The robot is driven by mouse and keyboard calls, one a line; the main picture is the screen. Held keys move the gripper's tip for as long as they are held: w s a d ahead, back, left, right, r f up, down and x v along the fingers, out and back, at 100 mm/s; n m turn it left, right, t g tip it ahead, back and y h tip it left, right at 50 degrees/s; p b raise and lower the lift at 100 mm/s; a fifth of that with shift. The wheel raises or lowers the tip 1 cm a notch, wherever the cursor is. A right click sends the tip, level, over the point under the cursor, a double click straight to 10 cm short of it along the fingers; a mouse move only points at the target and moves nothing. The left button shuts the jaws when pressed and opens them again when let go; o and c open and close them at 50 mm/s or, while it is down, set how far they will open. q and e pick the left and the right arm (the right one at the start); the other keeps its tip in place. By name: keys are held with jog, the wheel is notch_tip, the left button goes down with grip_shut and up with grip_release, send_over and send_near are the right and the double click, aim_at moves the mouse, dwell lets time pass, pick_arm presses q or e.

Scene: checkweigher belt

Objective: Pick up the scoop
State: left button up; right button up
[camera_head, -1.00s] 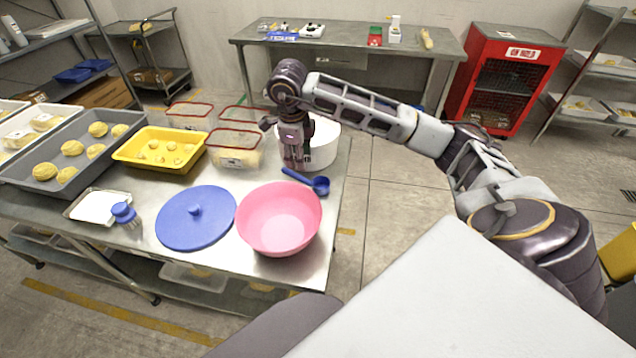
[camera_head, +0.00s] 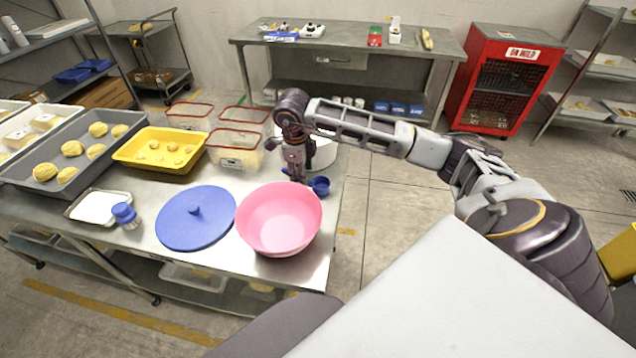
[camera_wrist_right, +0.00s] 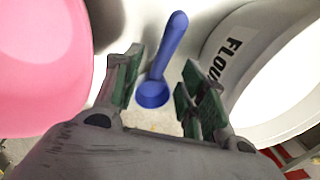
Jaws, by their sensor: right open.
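The blue scoop (camera_head: 320,186) lies on the steel table between the pink bowl and the white tub, with its handle partly hidden by my right gripper (camera_head: 294,176) in the head view. In the right wrist view the scoop (camera_wrist_right: 160,75) lies between the two green-padded fingers of my open right gripper (camera_wrist_right: 158,92), its cup toward me and its handle pointing away. The fingers stand on either side of the scoop, with gaps visible. My left gripper is not in view.
The pink bowl (camera_head: 280,225) stands close in front of the gripper. The white tub (camera_head: 325,155), marked "FLOU" in the wrist view, stands right behind it. Red-rimmed clear containers (camera_head: 235,150), a yellow tray (camera_head: 160,152) and a blue lid (camera_head: 196,217) stand left.

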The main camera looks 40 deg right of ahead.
jog(key=shift+w+d+f+p, duration=0.1)
jog(key=shift+w+f, duration=0.05)
jog(key=shift+f, duration=0.7)
jog(key=shift+w+d+f+p, duration=0.1)
jog(key=shift+f, duration=0.75)
jog(key=shift+w+d+f+p, duration=0.1)
jog(key=shift+w+f, duration=0.05)
jog(key=shift+f, duration=0.7)
jog(key=shift+a, duration=0.1)
grip_shut()
